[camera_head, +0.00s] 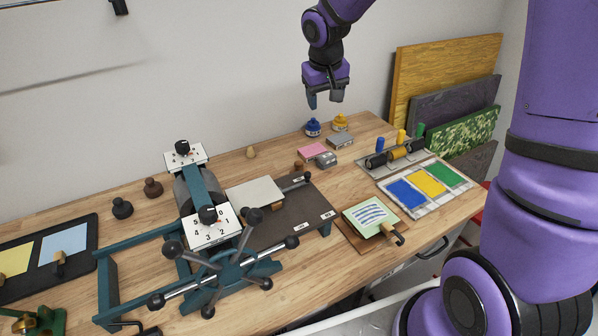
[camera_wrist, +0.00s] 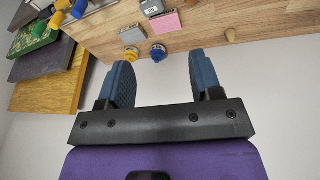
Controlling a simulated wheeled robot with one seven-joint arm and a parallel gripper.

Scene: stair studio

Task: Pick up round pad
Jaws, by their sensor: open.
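My gripper (camera_head: 325,99) hangs in the air above the back of the workbench, near the wall, open and empty. Its two blue fingers also show apart in the wrist view (camera_wrist: 160,75), with nothing between the tips. I cannot tell for certain which thing is the round pad. A small grey piece with rounded corners (camera_head: 326,159) lies on the bench below my gripper, just in front of a pink block (camera_head: 313,150). The wrist view shows this grey piece (camera_wrist: 152,6) at the top edge, partly cut off. My gripper is well above it and touches nothing.
A blue bottle (camera_head: 313,127) and a yellow bottle (camera_head: 340,122) stand at the back, beside a grey block (camera_head: 340,141). A teal press (camera_head: 232,268) fills the left front. A paint tray (camera_head: 418,207) and roller rack lie right. Boards (camera_head: 445,68) lean on the wall.

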